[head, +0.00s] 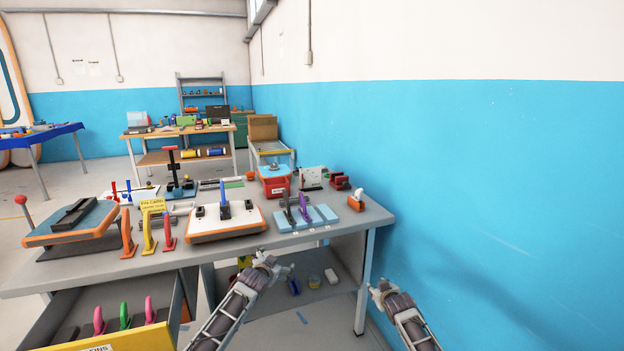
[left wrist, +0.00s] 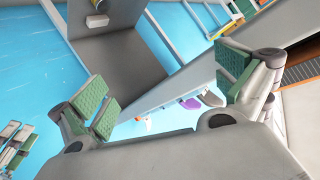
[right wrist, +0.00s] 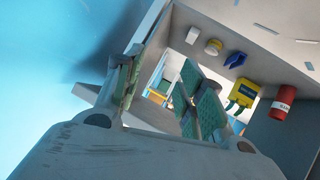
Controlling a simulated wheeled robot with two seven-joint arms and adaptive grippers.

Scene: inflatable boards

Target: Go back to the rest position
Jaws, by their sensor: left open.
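My left gripper (head: 275,266) is in front of the workbench (head: 330,231), near its front edge. In the left wrist view its green-padded fingers (left wrist: 165,92) stand wide apart with nothing between them. My right gripper (head: 380,289) is lower and to the right, between the bench's right end and the blue wall. In the right wrist view its green-padded fingers (right wrist: 165,90) are apart and hold nothing. Both grippers are clear of the objects on the bench top.
The bench carries an orange-edged board (head: 226,221), a light-blue rack (head: 288,222) with fins and a red bin (head: 273,187). An open drawer (head: 140,338) with several fins juts out at lower left. The blue wall (head: 490,200) borders the right.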

